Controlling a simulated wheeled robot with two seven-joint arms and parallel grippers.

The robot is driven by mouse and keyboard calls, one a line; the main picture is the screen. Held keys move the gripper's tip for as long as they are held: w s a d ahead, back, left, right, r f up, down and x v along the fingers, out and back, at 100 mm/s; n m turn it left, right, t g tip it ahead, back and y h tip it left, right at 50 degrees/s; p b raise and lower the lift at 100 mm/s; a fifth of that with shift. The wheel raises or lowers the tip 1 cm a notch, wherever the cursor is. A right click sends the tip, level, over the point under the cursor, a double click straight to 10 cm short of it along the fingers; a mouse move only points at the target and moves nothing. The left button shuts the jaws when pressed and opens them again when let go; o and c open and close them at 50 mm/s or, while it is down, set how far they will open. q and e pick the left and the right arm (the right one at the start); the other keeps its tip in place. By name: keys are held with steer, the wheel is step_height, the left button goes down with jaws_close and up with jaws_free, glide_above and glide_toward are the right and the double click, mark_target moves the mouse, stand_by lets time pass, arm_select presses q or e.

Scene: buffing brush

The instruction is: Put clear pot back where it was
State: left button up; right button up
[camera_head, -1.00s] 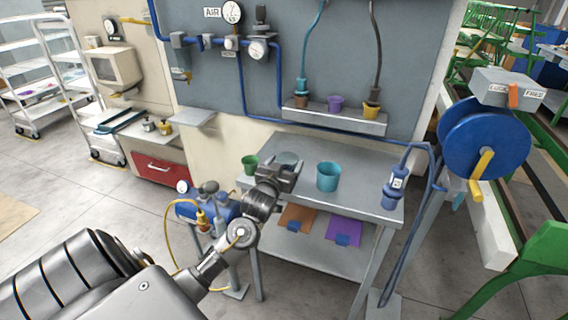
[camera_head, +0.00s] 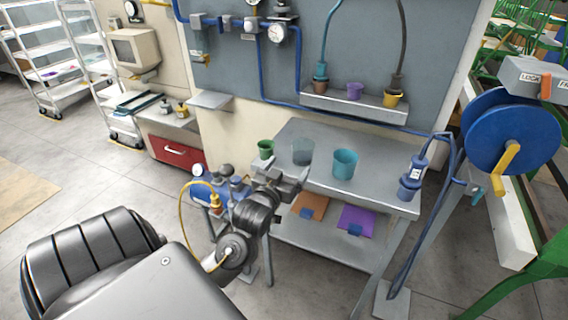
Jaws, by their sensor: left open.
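The clear pot (camera_head: 302,151) is a grey see-through cup standing upright on the metal table (camera_head: 380,180). It stands between a small green pot (camera_head: 265,149) on its left and a larger teal pot (camera_head: 344,163) on its right. My left gripper (camera_head: 292,180) is open and empty at the table's front left edge, in front of and below the clear pot, apart from it in the picture. My right gripper is not in view.
A blue tool (camera_head: 411,178) with a hose stands at the table's right end. A wall shelf (camera_head: 352,107) behind holds small brown, purple and yellow pots. A lower shelf carries orange and purple sheets. A blue hose reel (camera_head: 511,135) is at right.

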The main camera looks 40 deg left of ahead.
arm_select(q)
steer(key=shift+v, duration=0.85)
steer(key=shift+f, duration=0.1)
step_height(320, 180, down, 19)
steer(key=w+d+m+g+h, duration=0.1)
steer(key=m+g, duration=0.1)
steer(key=g, duration=0.1)
steer(key=s+d+f+m+g+h, duration=0.1)
steer(key=s+f+g, duration=0.15)
steer(key=f, duration=0.55)
steer(key=s+d+f+g+h, duration=0.15)
steer(key=s+f, duration=0.25)
steer(key=f, duration=0.5)
steer(key=s+d+f+m+g, duration=0.1)
steer(key=s+d+f+g, duration=0.15)
steer(key=f, duration=0.55)
steer(key=s+d+f+g, duration=0.2)
steer(key=s+f, duration=0.4)
steer(key=s, duration=0.5)
steer(key=s+d+f+m+g+h, duration=0.1)
steer(key=s+d+f+g, duration=0.1)
steer(key=s+f, duration=0.4)
steer(key=s+d+f+m+g+h, duration=0.1)
steer(key=s+f, duration=0.6)
steer(key=s, duration=0.9)
steer(key=shift+s+d+g, duration=0.25)
steer(key=shift+d+g, duration=0.5)
steer(key=shift+d, duration=0.25)
